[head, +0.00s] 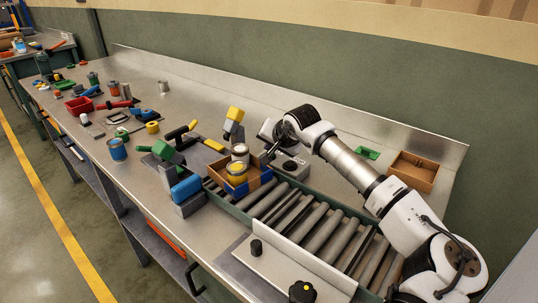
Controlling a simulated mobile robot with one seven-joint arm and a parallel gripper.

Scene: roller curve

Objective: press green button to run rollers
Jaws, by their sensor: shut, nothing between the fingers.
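The roller conveyor (318,228) runs along the right part of the metal bench, with grey rollers between dark green rails. A small grey box (297,173) with a dark round spot on top stands behind the conveyor's far end, and it looks like a control box. I cannot make out a green button; my wrist partly covers that area. My gripper (269,154) is small in view, shut and empty, pointing down just left of the grey box. I cannot tell whether it touches anything.
An open blue and brown box (258,185) holding cans stands at the conveyor's far end, close to my gripper. Blue, green and yellow blocks stand left of it. Tools and cans spread along the left bench.

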